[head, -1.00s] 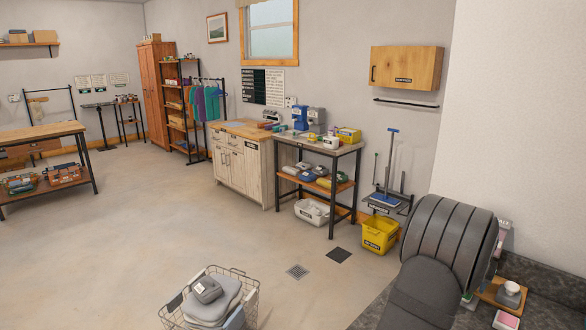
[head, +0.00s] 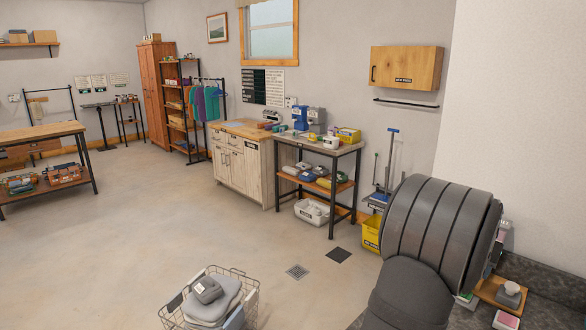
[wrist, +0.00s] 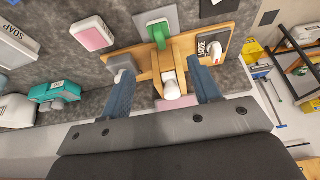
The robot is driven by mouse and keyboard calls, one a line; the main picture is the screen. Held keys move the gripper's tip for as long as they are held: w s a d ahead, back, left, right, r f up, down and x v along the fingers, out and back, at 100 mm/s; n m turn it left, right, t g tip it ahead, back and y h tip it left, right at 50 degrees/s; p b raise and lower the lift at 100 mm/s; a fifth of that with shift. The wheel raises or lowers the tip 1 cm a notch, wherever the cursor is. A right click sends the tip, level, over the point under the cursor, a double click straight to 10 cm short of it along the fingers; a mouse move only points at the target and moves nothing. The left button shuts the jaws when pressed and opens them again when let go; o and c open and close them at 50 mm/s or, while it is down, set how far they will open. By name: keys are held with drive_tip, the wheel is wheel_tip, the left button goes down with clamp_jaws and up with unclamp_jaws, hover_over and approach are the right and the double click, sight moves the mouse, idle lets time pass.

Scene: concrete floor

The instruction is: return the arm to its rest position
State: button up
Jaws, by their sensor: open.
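My gripper (wrist: 160,74) shows in the wrist view with its two blue-grey fingers spread apart. It is open, with nothing held between the fingers. Beyond the fingertips is a wooden stand (wrist: 187,46) on a dark speckled counter (wrist: 240,78). A white-topped piece (wrist: 172,86) shows between the fingers, and I cannot tell how far below them it is. A green-handled item (wrist: 158,32) is at the far side of the stand. In the head view my grey arm fills the lower right and the gripper is hidden.
A pink-topped block (wrist: 92,34) and a teal item (wrist: 56,92) lie on the counter. In the head view, a yellow bin (head: 371,233) stands behind my arm. A wire basket (head: 200,312) with grey items is on the floor at the front. The open floor at left is clear.

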drive_tip(key=x, duration=1.2)
drive_tip(key=shift+f, duration=0.15)
wheel_tip(320, 180, up, 5)
drive_tip(key=shift+w+d+f, duration=0.1)
drive_tip(key=shift+f, duration=0.05)
drive_tip(key=s+d+r, duration=0.3)
drive_tip(key=s+r, duration=0.4)
drive_tip(key=s, duration=0.5)
drive_tip(key=w+a+f+n, duration=0.1)
drive_tip(key=w+a+f, duration=0.1)
drive_tip(key=w+a, duration=0.7)
drive_tip(key=w+a+f+n, duration=0.1)
drive_tip(key=w+a+f, duration=0.35)
drive_tip(key=a, duration=0.85)
drive_tip(key=w+a+f+n+y, duration=0.1)
drive_tip(key=a, duration=1.2)
drive_tip(key=w+a+f+n+t+y, duration=0.1)
drive_tip(key=w+a+f+n, duration=0.1)
drive_tip(key=a, duration=1.1)
drive_tip(key=shift+w+f+n, duration=0.15)
drive_tip(key=shift+f+n, duration=0.15)
drive_tip(key=shift+a, duration=0.15)
